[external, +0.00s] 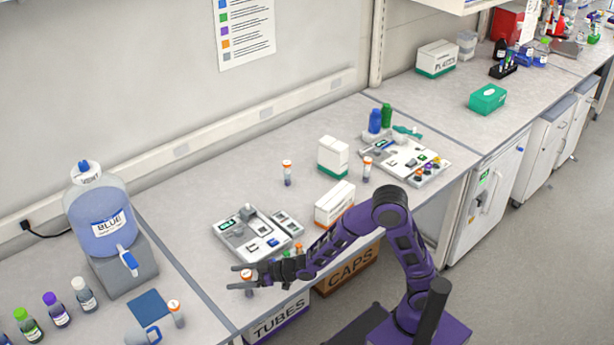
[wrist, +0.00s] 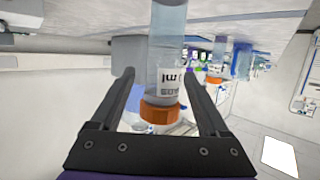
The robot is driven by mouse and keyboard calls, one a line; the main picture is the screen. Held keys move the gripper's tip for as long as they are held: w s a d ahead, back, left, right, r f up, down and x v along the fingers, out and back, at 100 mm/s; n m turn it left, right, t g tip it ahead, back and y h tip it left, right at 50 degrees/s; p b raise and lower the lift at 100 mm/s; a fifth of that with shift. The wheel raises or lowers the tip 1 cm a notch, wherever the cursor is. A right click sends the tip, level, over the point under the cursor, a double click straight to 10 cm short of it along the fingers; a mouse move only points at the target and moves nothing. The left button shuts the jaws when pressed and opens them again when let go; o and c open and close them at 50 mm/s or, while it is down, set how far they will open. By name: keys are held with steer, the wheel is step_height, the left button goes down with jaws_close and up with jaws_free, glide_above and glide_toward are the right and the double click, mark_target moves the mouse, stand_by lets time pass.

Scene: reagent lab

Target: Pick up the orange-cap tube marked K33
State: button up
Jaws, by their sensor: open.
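An orange-cap tube (external: 247,274) stands near the front edge of the bench, between the fingers of my gripper (external: 237,277). In the wrist view, which is upside down, the tube (wrist: 165,75) has a clear bluish body, a white label and an orange cap, and lies between the two open fingers (wrist: 158,76). Gaps show on both sides of it. Its label is only partly readable, and I cannot make out K33.
A tray of parts (external: 228,222) lies behind my gripper, with a white box (external: 334,203) to its right. A blue-liquid carboy (external: 100,215) stands at left, with several capped bottles before it. TUBES (external: 279,318) and CAPS (external: 350,272) boxes sit below the front edge.

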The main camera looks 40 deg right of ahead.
jaws_close()
steer(key=shift+r, duration=0.15)
